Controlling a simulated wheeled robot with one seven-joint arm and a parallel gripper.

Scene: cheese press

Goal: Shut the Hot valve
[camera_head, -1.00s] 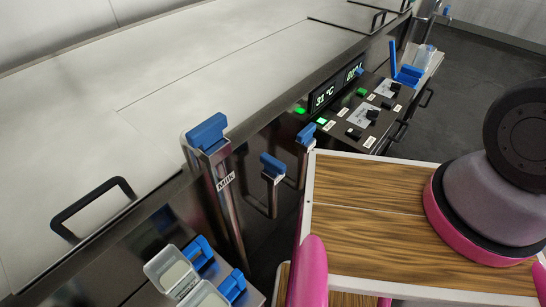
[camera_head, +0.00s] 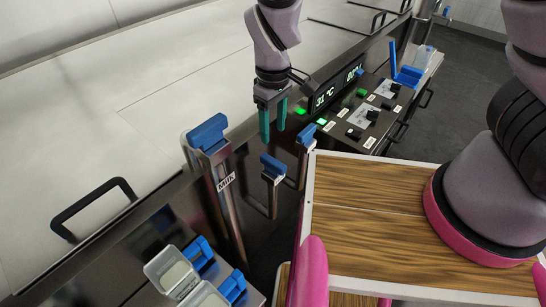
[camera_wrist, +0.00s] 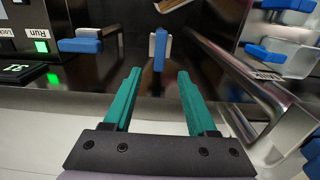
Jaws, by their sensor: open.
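Two small valves with blue handles stand on the dark front of the vat. The middle blue handle (camera_head: 272,164) tops a short metal pipe; the right blue handle (camera_head: 306,134) is nearer the control panel. No Hot label is readable, so I cannot tell which is Hot. My gripper (camera_head: 273,132) is open and empty, teal fingers pointing down, above the middle handle. In the wrist view a blue handle (camera_wrist: 160,50) lies beyond and between the fingertips (camera_wrist: 159,72), apparently untouched. Another blue handle (camera_wrist: 80,44) lies crosswise to its left.
The tall MILK pipe (camera_head: 224,185) with its blue handle (camera_head: 207,132) stands left of the small valves. The control panel (camera_head: 366,118) with lit green buttons is to the right. A wood-topped surface (camera_head: 370,210) lies in front. The vat lid (camera_head: 90,130) is flat and clear.

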